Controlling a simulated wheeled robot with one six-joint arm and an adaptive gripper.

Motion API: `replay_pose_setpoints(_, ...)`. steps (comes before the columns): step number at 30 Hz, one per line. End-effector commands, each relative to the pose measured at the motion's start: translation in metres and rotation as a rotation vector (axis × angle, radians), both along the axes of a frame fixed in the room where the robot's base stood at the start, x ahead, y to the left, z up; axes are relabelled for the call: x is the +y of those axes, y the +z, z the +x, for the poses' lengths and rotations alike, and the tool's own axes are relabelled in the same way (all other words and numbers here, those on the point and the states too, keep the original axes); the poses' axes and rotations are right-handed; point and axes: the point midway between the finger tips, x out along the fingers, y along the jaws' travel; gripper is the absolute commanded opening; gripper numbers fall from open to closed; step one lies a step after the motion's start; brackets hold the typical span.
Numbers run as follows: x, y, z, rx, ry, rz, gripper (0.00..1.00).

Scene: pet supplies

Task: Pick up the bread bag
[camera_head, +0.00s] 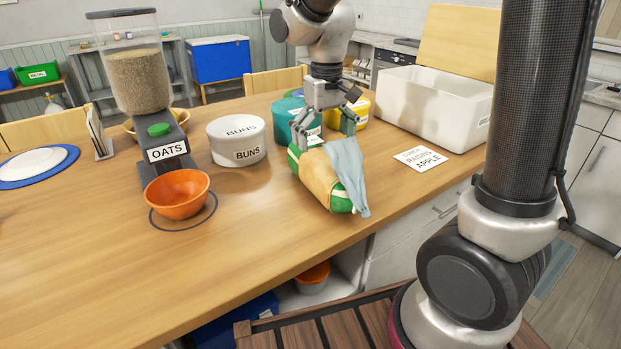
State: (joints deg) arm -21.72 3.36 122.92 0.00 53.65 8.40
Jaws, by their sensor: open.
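What looks like the bread bag (318,178), a rounded tan and green bundle, lies on the wooden table near its front right edge. A light blue cloth (347,172) is draped over its right side and hides part of it. My gripper (323,137) is open and points down at the far end of the bag. One finger is at the bag's left far side and the other is to the right, by the cloth. I cannot tell whether the fingers touch the bag.
A teal tub (284,118) and a yellow tub (361,108) stand close behind my gripper. A buns tin (237,154), an oats dispenser (170,151) and an orange bowl (176,192) are left. A card (424,158) and white bin (432,112) are right. The front left table is clear.

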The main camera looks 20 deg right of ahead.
Motion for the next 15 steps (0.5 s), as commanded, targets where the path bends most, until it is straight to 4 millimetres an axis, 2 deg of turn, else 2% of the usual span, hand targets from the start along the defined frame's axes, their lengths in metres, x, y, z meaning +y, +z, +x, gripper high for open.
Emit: replay_pose_setpoints(15, -0.001, -0.069, 0.0, 0.004, 0.0, -0.002, 1.0)
